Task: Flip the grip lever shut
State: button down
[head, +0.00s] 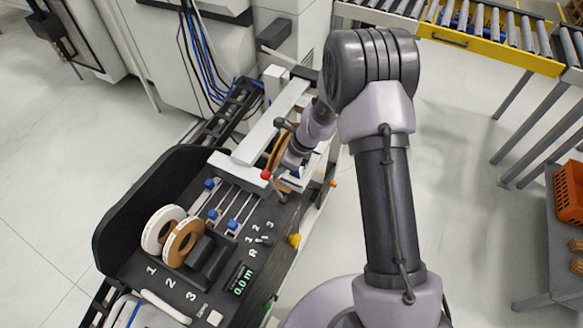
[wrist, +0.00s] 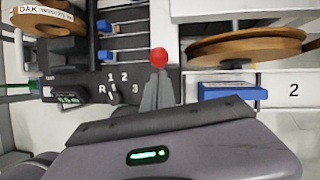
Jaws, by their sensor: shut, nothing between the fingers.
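A red ball knob (head: 266,175) sits at the near end of the light grey beam on the edge-banding machine; it looks like the end of the grip lever. In the wrist view the red knob (wrist: 159,57) shows just beyond the tips of my gripper (wrist: 158,78). The fingers are together with nothing between them. The lever's arm is mostly hidden, so I cannot tell its angle or whether the fingers touch the knob. In the head view my gripper (head: 277,182) is beside the knob, partly hidden by my wrist.
Banding rolls (head: 183,243) stand at the panel's left. Blue-capped slides (head: 232,225) and a digital display (head: 241,281) are close by. In the wrist view a brown roll (wrist: 245,47) and a blue block (wrist: 232,91) lie to the right. A roller conveyor (head: 480,25) stands behind.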

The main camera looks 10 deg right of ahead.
jog(key=shift+w+a+f, duration=0.25)
jog(key=shift+w+a, duration=0.35)
jog(key=shift+a, duration=0.2)
jog(key=shift+w+a+f, duration=0.2)
jog(key=shift+w+a, duration=0.35)
jog(key=shift+a, duration=0.25)
jog(key=shift+r, duration=0.1)
notch_tip(320, 180, up, 13)
jog(key=d+p, duration=0.2)
jog(key=p, duration=0.2)
jog(key=shift+w+d, duration=0.35)
